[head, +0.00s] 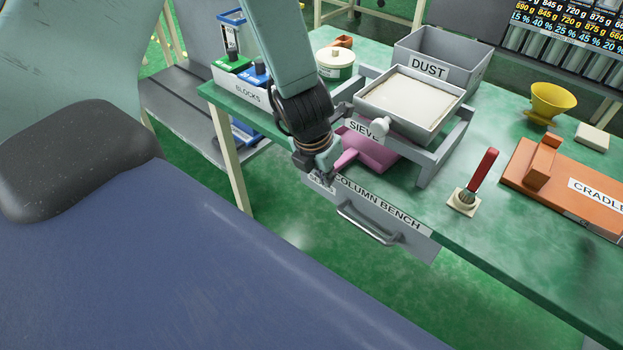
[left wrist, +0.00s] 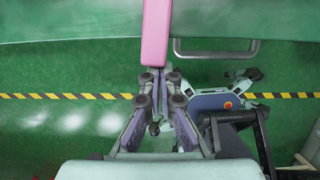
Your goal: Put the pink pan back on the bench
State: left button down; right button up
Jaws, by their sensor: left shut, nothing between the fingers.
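The pink pan (head: 372,152) sits under the sieve frame at the front edge of the bench (head: 480,228). Its handle sticks out toward my left gripper. In the left wrist view the pink handle (left wrist: 155,35) comes down from the top, its end just ahead of my fingertips. My left gripper (head: 325,172) is shut and empty at the handle's end, near the bench edge; in the left wrist view the fingertips (left wrist: 158,75) are together. I cannot tell whether they touch the handle. The sieve partly hides the pan. My right gripper is not in view.
The sieve (head: 410,97) stands above the pan, with a grey DUST bin (head: 442,55) behind. A drawer handle (head: 366,224) juts from the bench front. A BLOCKS box (head: 240,88) is left.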

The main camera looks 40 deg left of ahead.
pick_arm(q)
jog(key=shift+w, duration=0.25)
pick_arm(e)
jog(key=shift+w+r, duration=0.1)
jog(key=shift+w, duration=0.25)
pick_arm(q)
jog(key=shift+a+f, duration=0.1)
